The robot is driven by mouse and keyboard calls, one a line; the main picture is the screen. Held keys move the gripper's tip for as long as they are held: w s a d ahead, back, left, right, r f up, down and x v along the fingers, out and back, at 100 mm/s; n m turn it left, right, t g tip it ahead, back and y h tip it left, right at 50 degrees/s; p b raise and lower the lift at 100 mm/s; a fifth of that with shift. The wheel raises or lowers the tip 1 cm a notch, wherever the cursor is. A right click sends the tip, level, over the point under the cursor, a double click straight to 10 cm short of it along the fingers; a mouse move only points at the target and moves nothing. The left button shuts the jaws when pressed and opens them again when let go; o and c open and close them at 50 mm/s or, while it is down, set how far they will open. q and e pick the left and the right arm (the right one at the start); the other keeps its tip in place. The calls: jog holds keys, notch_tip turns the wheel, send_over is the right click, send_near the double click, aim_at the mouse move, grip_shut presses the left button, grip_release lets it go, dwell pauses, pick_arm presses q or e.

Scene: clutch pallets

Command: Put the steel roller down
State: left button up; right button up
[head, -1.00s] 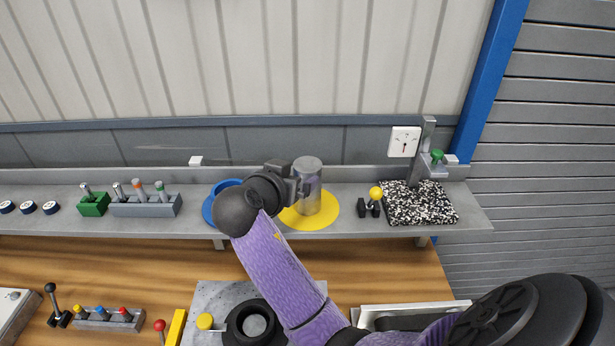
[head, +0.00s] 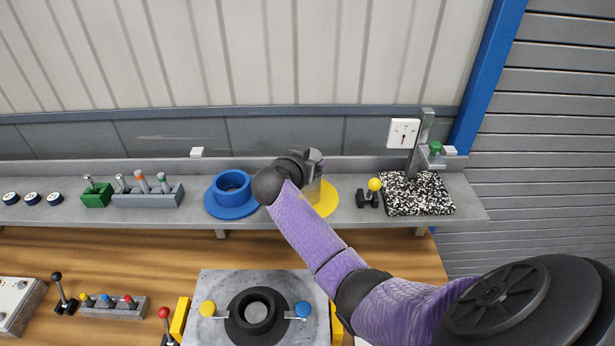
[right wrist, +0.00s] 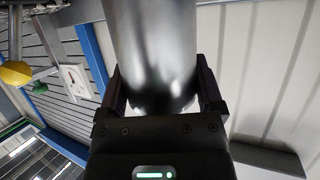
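The steel roller (head: 317,172) is a smooth grey upright cylinder over the yellow disc (head: 328,204) on the shelf. I cannot tell whether its lower end touches the disc. My right gripper (head: 312,165) is at the roller's upper part and hides much of its left side. In the right wrist view the roller (right wrist: 155,50) fills the space between both fingers (right wrist: 160,92), which appear shut on it. My left gripper is not in view.
A blue ring on a blue disc (head: 231,206) is close left of the roller. A yellow-knobbed lever (head: 367,199) and a speckled plate with a stand (head: 420,198) are at right. Below is a grey fixture with a black ring (head: 228,283).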

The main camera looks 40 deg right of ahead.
grip_shut()
jog(key=shift+r, duration=0.1)
